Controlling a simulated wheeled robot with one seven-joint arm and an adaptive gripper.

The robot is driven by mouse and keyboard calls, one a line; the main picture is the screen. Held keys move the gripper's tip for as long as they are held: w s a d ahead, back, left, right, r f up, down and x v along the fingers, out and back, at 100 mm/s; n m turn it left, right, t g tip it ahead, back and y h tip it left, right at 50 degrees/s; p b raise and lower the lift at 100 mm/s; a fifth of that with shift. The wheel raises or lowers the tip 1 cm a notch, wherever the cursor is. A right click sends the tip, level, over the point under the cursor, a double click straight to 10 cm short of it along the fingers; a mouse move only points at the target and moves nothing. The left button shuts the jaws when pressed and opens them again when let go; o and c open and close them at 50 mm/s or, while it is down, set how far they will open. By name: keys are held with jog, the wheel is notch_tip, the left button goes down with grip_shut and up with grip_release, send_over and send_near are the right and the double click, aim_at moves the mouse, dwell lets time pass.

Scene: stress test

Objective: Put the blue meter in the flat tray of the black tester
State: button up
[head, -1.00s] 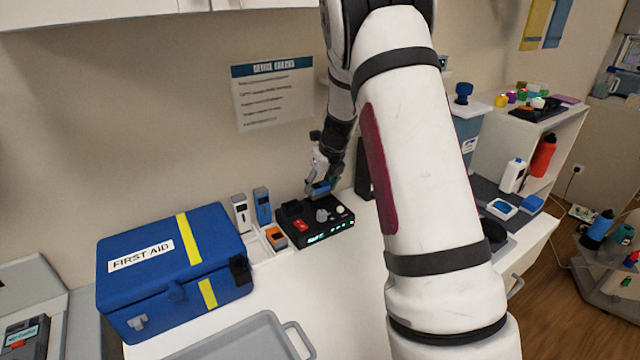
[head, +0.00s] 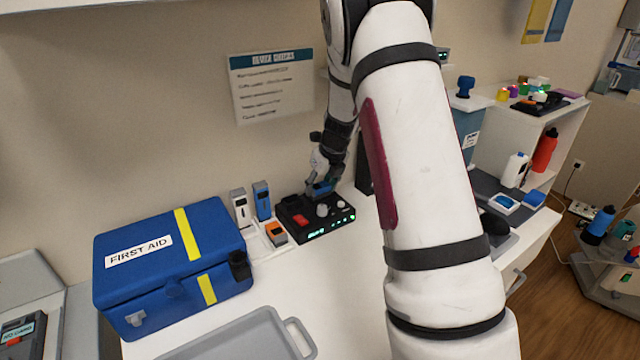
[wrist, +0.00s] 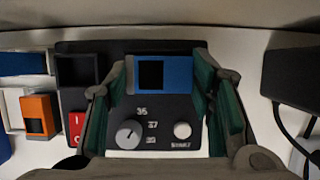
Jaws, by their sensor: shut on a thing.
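The black tester (head: 316,222) sits on the white counter against the wall. In the wrist view the tester (wrist: 170,147) shows a red switch, a dial marked 35, 37 and 39, a start button and a square recess at its left. My gripper (head: 320,187) is over the tester's back part, pointing down. In the wrist view its green-padded fingers (wrist: 160,80) are shut on the blue meter (wrist: 178,75), which has a dark window and lies across the tester's back. The flat tray is hidden under the meter; I cannot tell whether the meter touches it.
Left of the tester stand a grey-white meter (head: 240,207), another blue device (head: 262,201) and an orange one (head: 276,233). A blue first aid box (head: 170,265) and a grey tray (head: 235,338) are nearer. A dark block (wrist: 291,75) stands close right of my gripper.

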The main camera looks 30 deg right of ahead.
jog(key=o, duration=1.2)
jog(key=shift+o, duration=0.2)
jog(key=shift+r, duration=0.1)
jog(key=v, duration=1.1)
jog(key=shift+s+r, duration=0.25)
jog(key=shift+r, duration=0.1)
